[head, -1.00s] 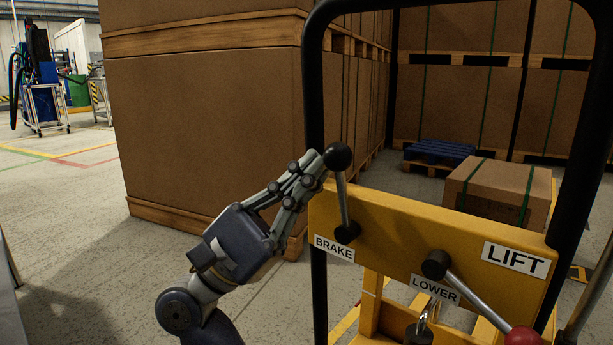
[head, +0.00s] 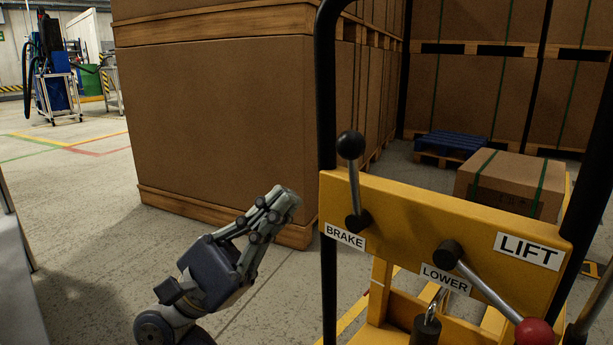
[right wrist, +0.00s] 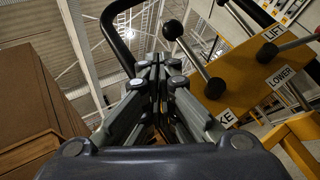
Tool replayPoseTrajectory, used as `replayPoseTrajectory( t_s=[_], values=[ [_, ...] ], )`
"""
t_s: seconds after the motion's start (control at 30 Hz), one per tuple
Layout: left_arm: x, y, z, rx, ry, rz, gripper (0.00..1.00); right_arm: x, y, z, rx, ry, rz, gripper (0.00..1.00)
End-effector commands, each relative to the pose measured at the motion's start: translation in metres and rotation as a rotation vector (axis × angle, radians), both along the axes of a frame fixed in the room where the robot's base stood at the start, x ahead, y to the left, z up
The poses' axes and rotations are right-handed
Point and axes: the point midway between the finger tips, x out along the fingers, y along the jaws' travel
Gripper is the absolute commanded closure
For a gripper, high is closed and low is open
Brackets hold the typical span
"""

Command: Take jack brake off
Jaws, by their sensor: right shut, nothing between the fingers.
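The brake lever (head: 353,180) has a black ball knob and stands nearly upright, leaning slightly left, on the yellow jack panel (head: 400,215) above the BRAKE label (head: 345,236). It also shows in the right wrist view (right wrist: 193,55). My right gripper (head: 285,200) is shut and empty, left of the lever and lower than its knob, apart from it. In the right wrist view its fingers (right wrist: 158,68) are together, with the lever to their right. My left gripper is not in view.
A black frame tube (head: 327,120) rises between my gripper and the lever. Large boxes (head: 220,110) stand behind. A carton (head: 510,180) sits beyond the panel.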

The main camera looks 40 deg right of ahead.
Motion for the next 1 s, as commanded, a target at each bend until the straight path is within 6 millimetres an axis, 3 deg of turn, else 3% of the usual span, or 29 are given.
replayPoseTrajectory(
  t_s=[0.3, 1.0],
  values=[
    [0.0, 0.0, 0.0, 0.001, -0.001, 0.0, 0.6, 0.014, 0.024, -0.028, 0.0, 0.001, 0.001, 1.0],
    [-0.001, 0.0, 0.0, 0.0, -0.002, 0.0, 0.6, 0.015, 0.025, -0.029, 0.0, -0.001, -0.001, 1.0]
  ],
)
